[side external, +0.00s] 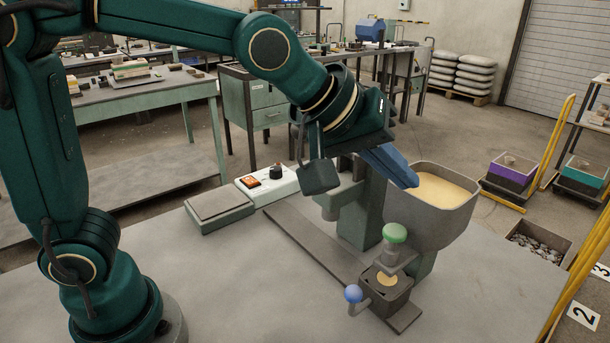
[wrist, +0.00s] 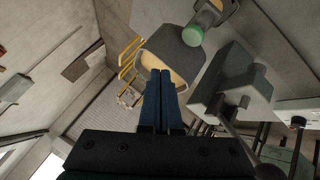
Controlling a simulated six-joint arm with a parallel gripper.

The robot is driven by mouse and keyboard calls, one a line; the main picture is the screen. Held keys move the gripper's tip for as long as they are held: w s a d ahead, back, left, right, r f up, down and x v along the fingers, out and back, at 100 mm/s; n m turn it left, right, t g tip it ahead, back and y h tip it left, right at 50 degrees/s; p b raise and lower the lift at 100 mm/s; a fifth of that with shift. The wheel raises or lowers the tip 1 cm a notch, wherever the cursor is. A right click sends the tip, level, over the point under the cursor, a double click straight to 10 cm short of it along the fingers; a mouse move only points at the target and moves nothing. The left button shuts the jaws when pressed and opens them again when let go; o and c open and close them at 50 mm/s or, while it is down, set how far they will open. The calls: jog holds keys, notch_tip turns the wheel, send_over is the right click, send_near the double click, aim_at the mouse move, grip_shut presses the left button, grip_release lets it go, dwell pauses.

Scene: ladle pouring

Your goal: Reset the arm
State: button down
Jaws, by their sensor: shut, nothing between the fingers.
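My gripper (side external: 412,180) shows as two blue fingers reaching down and right from the wrist, in front of the upper left rim of a grey hopper (side external: 432,233). The wrist view shows the fingers (wrist: 161,72) side by side, shut and empty. The hopper holds pale yellow material (side external: 440,192); it also shows beyond the fingertips in the wrist view (wrist: 176,46). My arm is raised and bent over the table. I see no ladle in either view.
A small press with a green knob (side external: 395,232) and a blue ball handle (side external: 353,294) stands before the hopper on the grey table (side external: 240,290). A flat-topped scale (side external: 220,206) and a white control box (side external: 268,184) sit left.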

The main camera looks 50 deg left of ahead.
jog(key=s+a+r+y, duration=0.1)
jog(key=s+a+r, duration=0.2)
jog(key=s+a, duration=0.35)
jog(key=s+a+f+m+g+y, duration=0.1)
jog(key=s+a+f+m+g, duration=0.2)
jog(key=s+f, duration=0.6)
jog(key=shift+s+a+f+m+y, duration=0.3)
jog(key=shift+s+a+m+y, duration=0.1)
jog(key=shift+s+a+m, duration=0.7)
